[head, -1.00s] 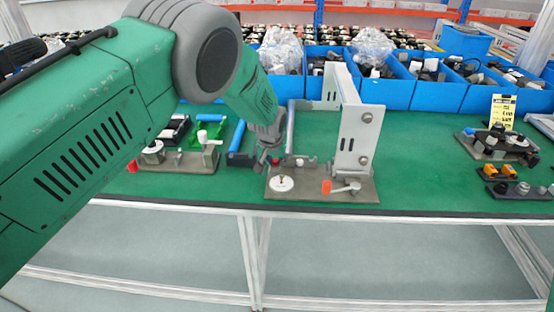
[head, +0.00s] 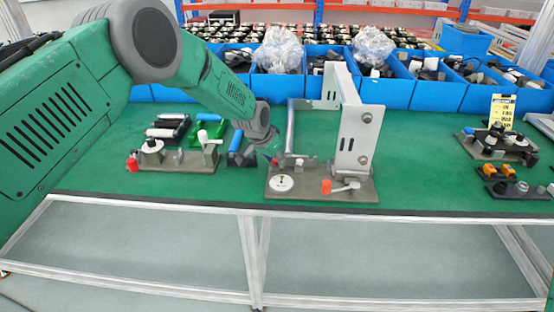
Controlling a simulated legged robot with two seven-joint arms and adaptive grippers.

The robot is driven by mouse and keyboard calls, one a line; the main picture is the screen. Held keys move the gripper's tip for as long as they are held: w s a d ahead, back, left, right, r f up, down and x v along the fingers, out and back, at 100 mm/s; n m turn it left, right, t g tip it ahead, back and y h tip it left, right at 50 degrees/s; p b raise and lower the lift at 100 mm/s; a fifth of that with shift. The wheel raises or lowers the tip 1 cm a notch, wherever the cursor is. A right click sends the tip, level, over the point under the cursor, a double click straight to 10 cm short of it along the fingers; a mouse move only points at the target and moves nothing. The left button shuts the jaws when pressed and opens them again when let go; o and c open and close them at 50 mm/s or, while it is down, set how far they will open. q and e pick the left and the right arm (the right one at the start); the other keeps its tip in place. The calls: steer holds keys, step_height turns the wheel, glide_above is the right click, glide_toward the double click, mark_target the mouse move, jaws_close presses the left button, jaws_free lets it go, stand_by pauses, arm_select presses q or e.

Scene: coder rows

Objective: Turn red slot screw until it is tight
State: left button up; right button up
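A grey fixture plate (head: 305,194) on the green bench carries a white disc (head: 281,183), an orange-red knob (head: 326,187) at its front and a small red piece (head: 275,161) at its back left. The small red piece may be the red slot screw; its slot is too small to make out. My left gripper (head: 272,151) points down just above and behind this red piece. I cannot tell whether they touch. Its fingers are too small and blurred to show open or shut. My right gripper is not in view.
A white upright bracket (head: 357,140) stands on the plate, right of my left gripper. Another fixture (head: 180,160) with a red part (head: 132,164) lies to the left. Blue bins (head: 395,92) line the back. More fixtures (head: 497,143) are at right; green bench between is clear.

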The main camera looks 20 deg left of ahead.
arm_select(q)
steer(key=shift+a+r+p, duration=0.15)
steer(key=shift+r+p, duration=0.6)
steer(key=shift+r, duration=0.5)
steer(key=shift+r+p, duration=0.8)
steer(key=shift+r, duration=0.5)
steer(key=shift+f, duration=0.1)
